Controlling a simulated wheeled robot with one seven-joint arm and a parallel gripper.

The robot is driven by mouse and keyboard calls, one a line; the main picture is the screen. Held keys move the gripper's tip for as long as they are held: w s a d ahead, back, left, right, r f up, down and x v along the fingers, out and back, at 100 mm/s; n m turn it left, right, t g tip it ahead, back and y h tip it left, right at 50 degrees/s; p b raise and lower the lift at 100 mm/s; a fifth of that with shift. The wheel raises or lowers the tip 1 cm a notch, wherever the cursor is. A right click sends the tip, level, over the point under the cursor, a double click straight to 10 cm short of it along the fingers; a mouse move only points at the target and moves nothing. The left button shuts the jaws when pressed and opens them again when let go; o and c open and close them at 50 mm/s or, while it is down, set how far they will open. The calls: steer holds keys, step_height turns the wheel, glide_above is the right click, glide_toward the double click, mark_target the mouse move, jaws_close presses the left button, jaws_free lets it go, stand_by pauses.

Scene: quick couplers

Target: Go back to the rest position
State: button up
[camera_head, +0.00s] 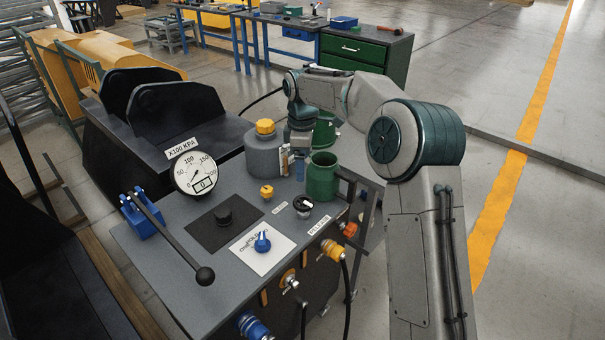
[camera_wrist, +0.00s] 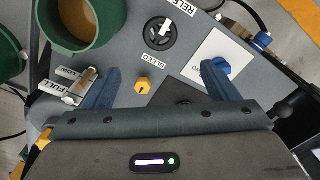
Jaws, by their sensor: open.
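My gripper (camera_wrist: 160,82) is open and empty in the wrist view, its two blue fingers spread wide above the grey bench top. A small yellow knob (camera_wrist: 142,85) shows between the fingers, below them. In the head view my gripper (camera_head: 299,168) hangs pointing down at the back of the bench, between the grey tank with a yellow cap (camera_head: 265,145) and the green open container (camera_head: 322,178). Only part of it shows there. My arm reaches in from the right. No part is held.
The bench carries a pressure gauge (camera_head: 195,173), a black lever with a ball end (camera_head: 204,275), a blue knob (camera_head: 262,242) and a black-and-white release knob (camera_head: 303,204). Yellow and blue couplers (camera_head: 333,249) stick out of its front. Open floor lies to the right.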

steer(key=shift+r, duration=0.3)
